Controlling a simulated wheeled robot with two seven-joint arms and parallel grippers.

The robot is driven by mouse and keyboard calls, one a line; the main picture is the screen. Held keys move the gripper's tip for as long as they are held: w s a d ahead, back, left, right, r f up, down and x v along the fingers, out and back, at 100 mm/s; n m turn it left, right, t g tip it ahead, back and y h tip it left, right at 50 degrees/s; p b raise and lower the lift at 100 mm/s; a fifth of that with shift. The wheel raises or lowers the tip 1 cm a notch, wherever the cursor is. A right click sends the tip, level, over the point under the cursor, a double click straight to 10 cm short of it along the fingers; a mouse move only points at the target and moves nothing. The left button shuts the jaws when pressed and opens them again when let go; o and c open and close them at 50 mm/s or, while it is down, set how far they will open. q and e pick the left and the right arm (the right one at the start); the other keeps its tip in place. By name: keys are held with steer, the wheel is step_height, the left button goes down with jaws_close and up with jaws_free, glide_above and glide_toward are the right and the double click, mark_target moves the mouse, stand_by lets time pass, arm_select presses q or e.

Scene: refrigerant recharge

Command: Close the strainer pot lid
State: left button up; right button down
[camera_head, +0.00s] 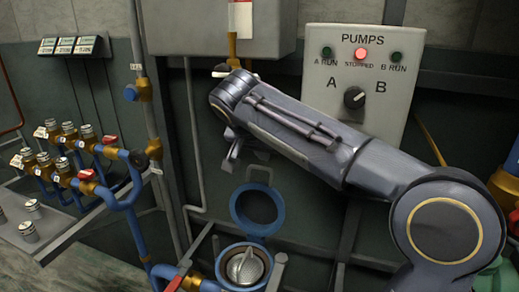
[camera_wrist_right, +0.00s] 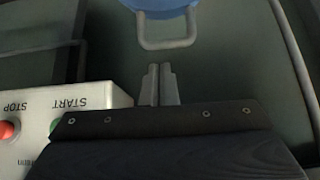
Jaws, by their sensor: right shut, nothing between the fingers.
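The strainer pot (camera_head: 243,266) is at the lower middle of the head view, with a blue rim and a metal strainer inside. Its blue lid (camera_head: 257,208) stands open, raised behind the pot. A grey loop handle (camera_head: 260,171) is at the lid's top. In the right wrist view the blue lid (camera_wrist_right: 165,8) is at the top edge, and its handle (camera_wrist_right: 167,42) is just beyond the fingertips, apart from them. My right gripper (camera_head: 229,160) is up and left of the handle in the head view. Its fingers (camera_wrist_right: 160,70) are shut and empty. My left gripper is out of view.
A pumps panel (camera_head: 355,85) with a knob and lamps is on the wall behind my right arm. Blue pipes and brass valves (camera_head: 87,174) fill the left. A red-handled valve (camera_head: 190,282) is beside the pot. A START/STOP box (camera_wrist_right: 75,110) is left in the wrist view.

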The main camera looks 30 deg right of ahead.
steer(key=shift+x, duration=1.8)
steer(key=shift+a, duration=0.1)
